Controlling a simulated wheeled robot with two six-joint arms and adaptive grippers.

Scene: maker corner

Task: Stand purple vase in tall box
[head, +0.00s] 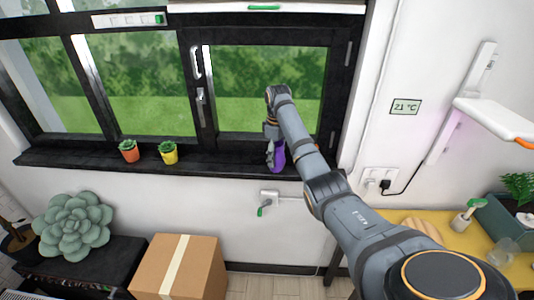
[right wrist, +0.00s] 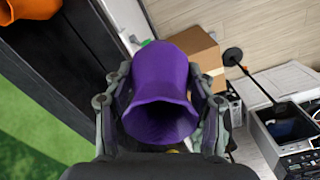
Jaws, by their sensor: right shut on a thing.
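The purple vase (head: 277,158) is at the window sill in the head view, below my right gripper (head: 271,133). In the right wrist view the vase (right wrist: 160,92) sits between the two fingers of the right gripper (right wrist: 161,80), which is shut on it. Its open mouth faces the wrist camera. I cannot tell whether its base still touches the sill. An open grey box (right wrist: 284,148) with a dark inside stands at the right of the wrist view; I cannot tell whether it is the tall box. My left gripper is not in view.
Orange (head: 129,151) and yellow (head: 168,152) plant pots stand on the dark sill (head: 215,164), left of the vase. A taped cardboard box (head: 205,264) and a big succulent (head: 72,226) are below. A yellow worktop (head: 460,238) lies at the right.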

